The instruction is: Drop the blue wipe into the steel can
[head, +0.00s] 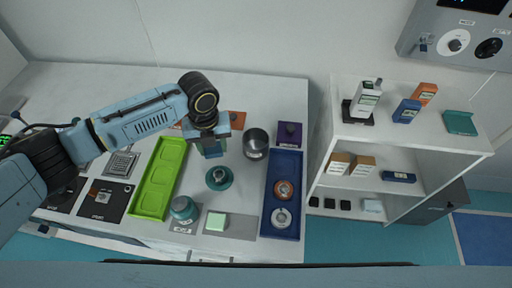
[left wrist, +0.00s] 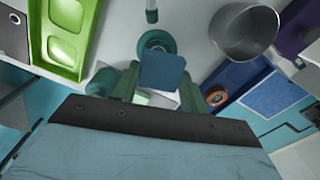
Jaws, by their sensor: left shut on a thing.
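The blue wipe (left wrist: 163,70) is a flat dark blue square held between the fingertips of my left gripper (left wrist: 158,88) in the left wrist view. In the head view my left gripper (head: 212,148) points down over the table, shut, and the wipe is hard to tell apart from its fingers. The steel can (head: 256,143) is an open grey cylinder standing just right of the gripper. It also shows at the upper right of the left wrist view (left wrist: 245,32), apart from the wipe. My right gripper is not in view.
A green tray (head: 143,201) lies left of the gripper and a blue tray (head: 268,224) right of it. A teal round-based item (head: 219,178) stands below the gripper, with a teal jar (head: 184,208) nearer the front. A purple box (head: 290,134) stands beside the can.

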